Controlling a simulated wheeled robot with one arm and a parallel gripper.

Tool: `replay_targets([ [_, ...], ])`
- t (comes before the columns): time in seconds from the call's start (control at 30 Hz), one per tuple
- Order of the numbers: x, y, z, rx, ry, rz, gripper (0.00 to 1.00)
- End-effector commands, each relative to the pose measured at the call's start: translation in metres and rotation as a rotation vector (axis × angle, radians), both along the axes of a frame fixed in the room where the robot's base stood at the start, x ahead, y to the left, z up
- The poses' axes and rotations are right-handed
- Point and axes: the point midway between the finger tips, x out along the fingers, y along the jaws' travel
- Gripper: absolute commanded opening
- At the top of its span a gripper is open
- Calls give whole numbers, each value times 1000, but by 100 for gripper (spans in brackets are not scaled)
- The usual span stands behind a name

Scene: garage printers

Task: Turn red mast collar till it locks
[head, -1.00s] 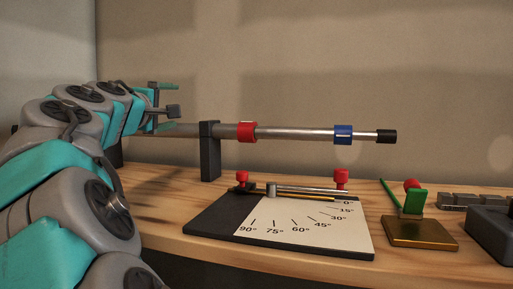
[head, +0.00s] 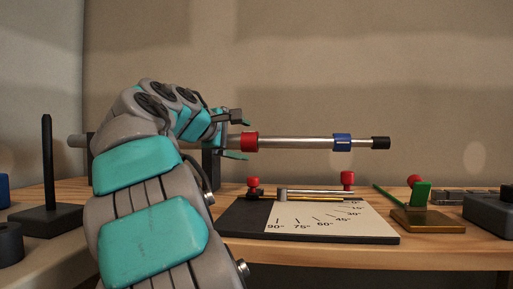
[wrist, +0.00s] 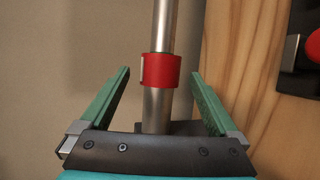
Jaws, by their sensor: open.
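The red mast collar (head: 250,142) sits around a horizontal metal mast (head: 300,143), left of a blue collar (head: 342,142). In the wrist view the red collar (wrist: 161,70) lies between the two green fingers, with a gap on both sides. A pale mark shows on its left edge. My gripper (head: 238,140) is open just left of the red collar in the head view, and it also shows open in the wrist view (wrist: 160,95). The fingers do not touch the collar. The mast passes between them.
A black cap (head: 381,143) ends the mast at the right. Below stands an angle board (head: 330,220) with red knobs (head: 347,178). A green lever on a brass base (head: 422,218) is to the right. A dark upright post (head: 48,165) stands at the left.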

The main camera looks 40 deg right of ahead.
Motion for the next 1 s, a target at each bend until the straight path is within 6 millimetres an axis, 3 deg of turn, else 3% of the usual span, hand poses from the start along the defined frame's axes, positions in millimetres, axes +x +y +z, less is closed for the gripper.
replay_targets([
  [0.4, 18, -55, -16, 2, 2, -1, 96],
  [0.77, 20, -64, -16, -1, 1, -1, 96],
  [1.0, 20, -64, -16, 0, 1, 0, 69],
])
